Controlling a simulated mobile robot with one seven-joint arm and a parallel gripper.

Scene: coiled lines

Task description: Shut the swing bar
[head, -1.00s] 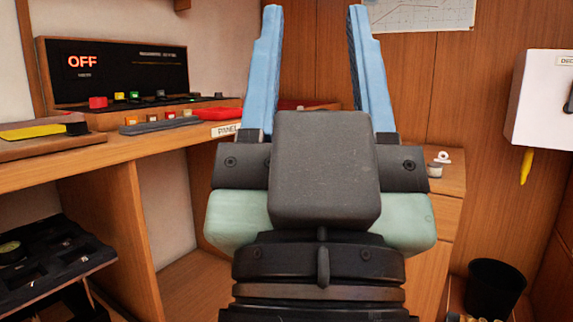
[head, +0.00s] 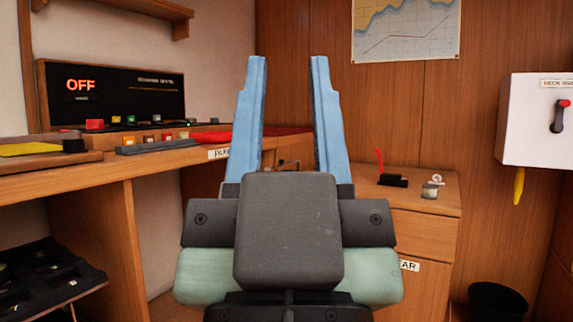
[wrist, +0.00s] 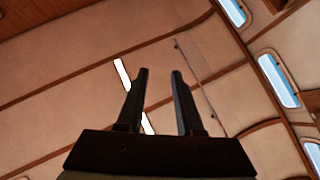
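I cannot make out a swing bar in either view; my gripper hides part of the middle of the head view. My gripper (head: 288,62) points upward in the head view, its two blue fingers apart with nothing between their tips. In the wrist view my gripper (wrist: 160,73) is also open and empty, with the ceiling beyond it.
A control panel (head: 150,85) reading OFF stands on the wooden counter (head: 95,178) at left. A drawer cabinet (head: 425,228) is right of my gripper, with a black bin (head: 498,300) beside it. A white box (head: 530,122) hangs at right.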

